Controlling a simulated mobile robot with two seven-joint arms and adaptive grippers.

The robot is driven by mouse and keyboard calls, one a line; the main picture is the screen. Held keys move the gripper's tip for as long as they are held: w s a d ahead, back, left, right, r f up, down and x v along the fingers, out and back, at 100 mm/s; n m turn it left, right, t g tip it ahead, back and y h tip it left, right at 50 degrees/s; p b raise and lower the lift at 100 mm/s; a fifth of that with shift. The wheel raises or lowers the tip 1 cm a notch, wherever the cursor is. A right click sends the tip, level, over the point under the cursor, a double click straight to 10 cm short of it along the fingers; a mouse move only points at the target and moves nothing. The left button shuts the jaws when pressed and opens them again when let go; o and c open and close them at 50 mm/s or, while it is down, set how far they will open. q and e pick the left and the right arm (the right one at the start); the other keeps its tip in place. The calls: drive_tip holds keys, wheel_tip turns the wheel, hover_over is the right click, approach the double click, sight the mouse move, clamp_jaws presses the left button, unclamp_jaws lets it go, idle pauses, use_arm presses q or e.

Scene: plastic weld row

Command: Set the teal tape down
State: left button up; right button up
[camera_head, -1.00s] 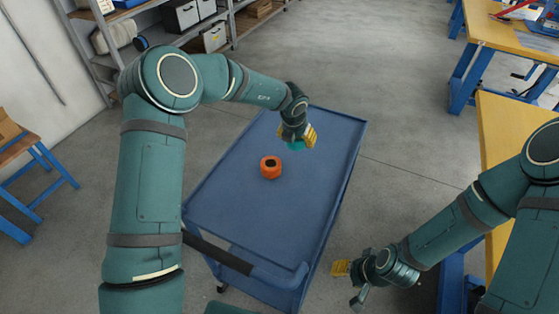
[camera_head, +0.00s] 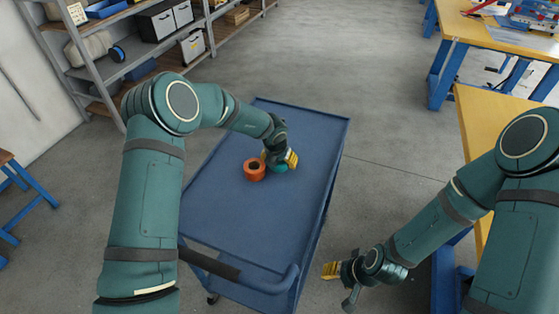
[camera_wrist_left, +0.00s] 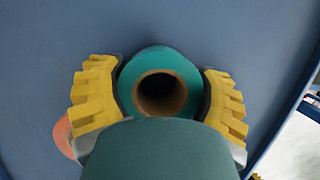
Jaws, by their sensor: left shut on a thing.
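The teal tape (camera_head: 279,168) is between the yellow fingers of my left gripper (camera_head: 278,160), low over the blue cart top. In the left wrist view the teal tape (camera_wrist_left: 160,60) shows its brown core, with a finger against each side. My left gripper (camera_wrist_left: 160,95) is shut on it. I cannot tell whether the tape touches the cart. An orange tape (camera_head: 254,170) sits on the cart just left of the teal one, and its edge peeks out behind the left finger in the wrist view (camera_wrist_left: 63,137). My right gripper (camera_head: 340,283) is empty, fingers apart, off the cart's near right side.
The blue cart (camera_head: 240,215) has a bare top apart from the tapes, with free room at the near and far ends. Its handle (camera_head: 215,265) is at the near end. A shelf (camera_head: 135,62) stands at the back left, and yellow-topped benches (camera_head: 480,115) stand at the right.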

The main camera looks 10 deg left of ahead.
use_arm(q)
drive_tip(key=shift+f, duration=0.1)
drive_tip(key=o, duration=1.2)
drive_tip(key=p+v, duration=0.3)
drive_tip(key=v, duration=0.9)
